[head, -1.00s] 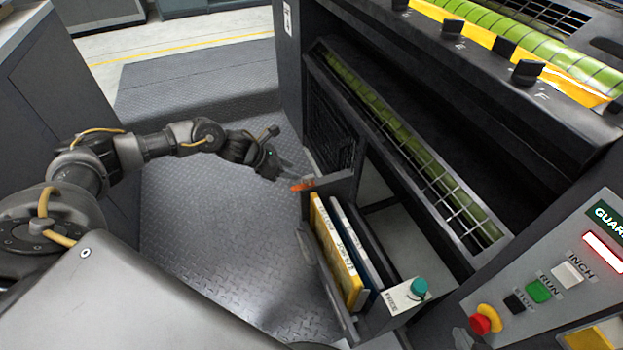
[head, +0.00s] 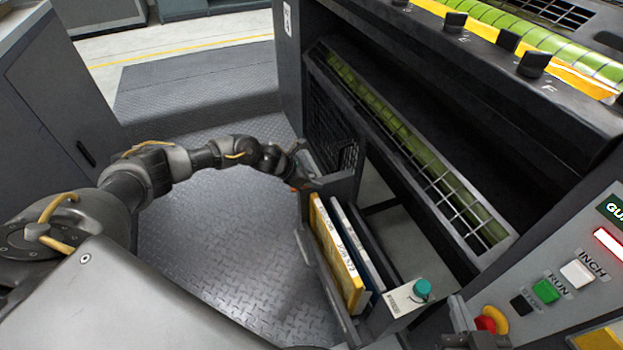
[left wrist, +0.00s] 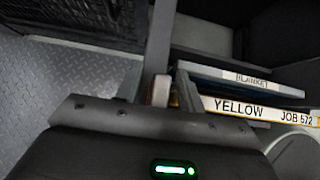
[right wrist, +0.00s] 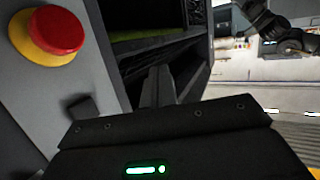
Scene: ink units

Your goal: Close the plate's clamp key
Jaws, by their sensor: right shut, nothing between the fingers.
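Which part is the plate's clamp key I cannot tell for sure. A small orange piece (head: 294,188) shows just below my left gripper (head: 308,170), at the upper end of the plate rack (head: 340,188).
The rack holds a yellow plate folder (head: 335,250) and others. A teal knob (head: 422,289) tops its near end. Dark knobs (head: 533,64) line the press above. The red stop button (head: 489,323) and panel are at right. Floor left of the rack is clear.

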